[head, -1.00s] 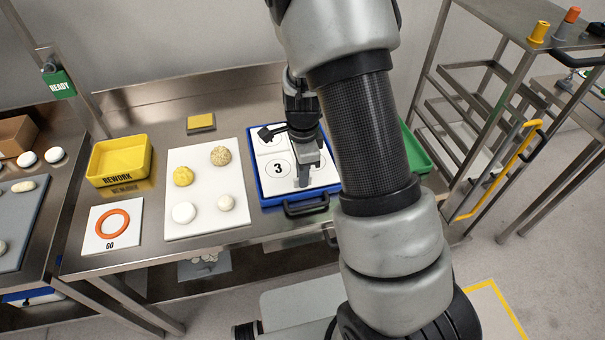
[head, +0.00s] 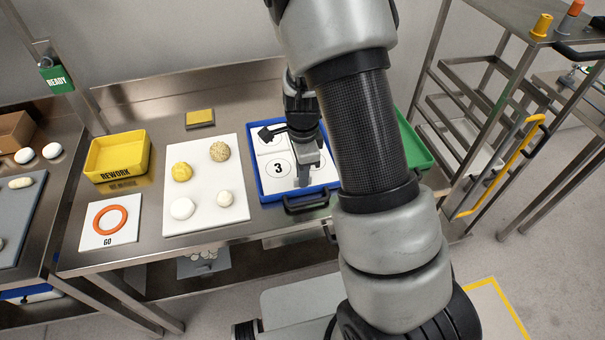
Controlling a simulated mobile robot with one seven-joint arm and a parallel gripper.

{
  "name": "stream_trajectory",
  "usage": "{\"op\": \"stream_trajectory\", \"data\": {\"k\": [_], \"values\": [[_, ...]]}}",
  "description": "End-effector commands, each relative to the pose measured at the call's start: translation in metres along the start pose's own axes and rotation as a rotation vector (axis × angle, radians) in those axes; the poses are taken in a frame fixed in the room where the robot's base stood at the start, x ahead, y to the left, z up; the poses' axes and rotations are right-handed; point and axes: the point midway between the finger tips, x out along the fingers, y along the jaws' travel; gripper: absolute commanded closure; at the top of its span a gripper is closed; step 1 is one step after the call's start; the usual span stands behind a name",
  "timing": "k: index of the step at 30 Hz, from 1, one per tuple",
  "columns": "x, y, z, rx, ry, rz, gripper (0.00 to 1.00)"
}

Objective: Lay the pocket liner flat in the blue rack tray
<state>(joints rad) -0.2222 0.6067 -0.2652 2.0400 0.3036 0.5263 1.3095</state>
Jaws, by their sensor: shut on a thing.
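The blue rack tray (head: 262,172) lies on the steel table, its dark handle toward the front edge. The pocket liner (head: 264,187), a white sheet with printed circles, one marked 3, is inside the tray's blue rim and looks about level. My gripper (head: 303,180) points down over the liner's middle and is shut on it. The fingertips are small here, and the exact grip on the liner is hard to see. My arm hides the tray's right part, so I cannot tell whether the liner touches the tray floor everywhere.
A white board (head: 207,209) with several dough balls lies left of the tray. A yellow REWORK bin (head: 118,160) and a GO card with an orange ring (head: 109,220) are farther left. A green tray (head: 413,150) is partly behind my arm. A steel rack (head: 480,100) stands right.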

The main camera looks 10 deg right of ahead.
Motion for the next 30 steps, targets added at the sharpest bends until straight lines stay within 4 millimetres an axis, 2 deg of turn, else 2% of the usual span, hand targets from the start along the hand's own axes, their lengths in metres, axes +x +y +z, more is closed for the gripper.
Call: {"op": "stream_trajectory", "data": {"k": [8, 9, 12, 21, 26, 30], "values": [[0.000, 0.000, 0.000, 0.000, 0.000, 0.000, 1.00], [0.000, 0.000, 0.000, 0.000, 0.000, 0.000, 0.86], [0.000, 0.000, 0.000, 0.000, 0.000, 0.000, 0.71], [-0.002, 0.000, 0.000, 0.000, 0.000, 0.001, 0.71], [-0.022, -0.001, 0.001, -0.001, 0.000, -0.003, 0.71], [-0.054, -0.001, 0.001, -0.002, -0.001, -0.006, 0.71]]}}
